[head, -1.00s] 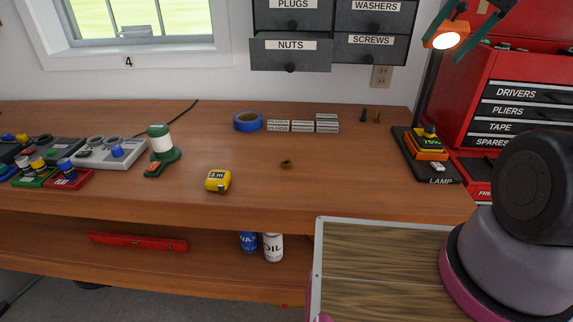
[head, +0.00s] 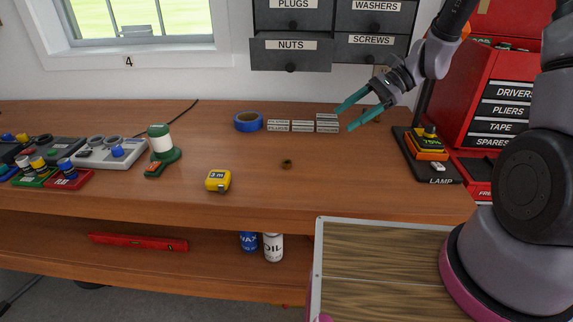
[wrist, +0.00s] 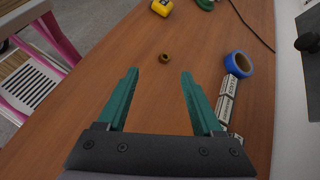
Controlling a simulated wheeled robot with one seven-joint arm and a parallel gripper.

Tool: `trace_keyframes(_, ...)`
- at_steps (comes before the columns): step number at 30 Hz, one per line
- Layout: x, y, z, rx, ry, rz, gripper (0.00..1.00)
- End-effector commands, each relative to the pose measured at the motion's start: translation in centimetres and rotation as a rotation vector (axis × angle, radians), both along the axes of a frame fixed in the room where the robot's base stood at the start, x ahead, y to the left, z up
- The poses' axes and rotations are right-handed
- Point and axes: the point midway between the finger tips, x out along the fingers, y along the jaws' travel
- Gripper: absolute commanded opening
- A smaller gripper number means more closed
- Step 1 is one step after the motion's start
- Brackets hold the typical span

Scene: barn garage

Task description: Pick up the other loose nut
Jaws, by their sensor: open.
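A small dark brass nut (head: 287,163) lies alone on the wooden bench top (head: 235,180), right of the yellow tape measure. My gripper (head: 343,118) has teal fingers and is open and empty. It hangs above the back right of the bench, up and to the right of the nut. The wrist view shows the spread fingers (wrist: 160,75) with nothing between them.
A yellow tape measure (head: 218,180), a blue tape roll (head: 248,121) and several small labelled boxes (head: 278,126) stand around the nut. The NUTS drawer (head: 290,54) protrudes above the bench. A lamp base (head: 440,170) and red tool chest (head: 510,105) stand at right. The bench around the nut is clear.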

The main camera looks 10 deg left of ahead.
Motion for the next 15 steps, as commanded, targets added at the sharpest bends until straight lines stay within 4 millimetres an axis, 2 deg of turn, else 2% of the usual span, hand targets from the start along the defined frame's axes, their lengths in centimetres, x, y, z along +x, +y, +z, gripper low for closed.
trace_keyframes(1,0.1,0.6,-1.6,0.025,0.055,-0.023,0.68)
trace_keyframes(7,0.8,2.8,-6.6,0.108,0.223,-0.125,0.68)
trace_keyframes(12,1.0,3.9,-9.2,0.148,0.306,-0.183,0.68)
trace_keyframes(15,0.9,4.3,-9.9,0.157,0.327,-0.197,0.68)
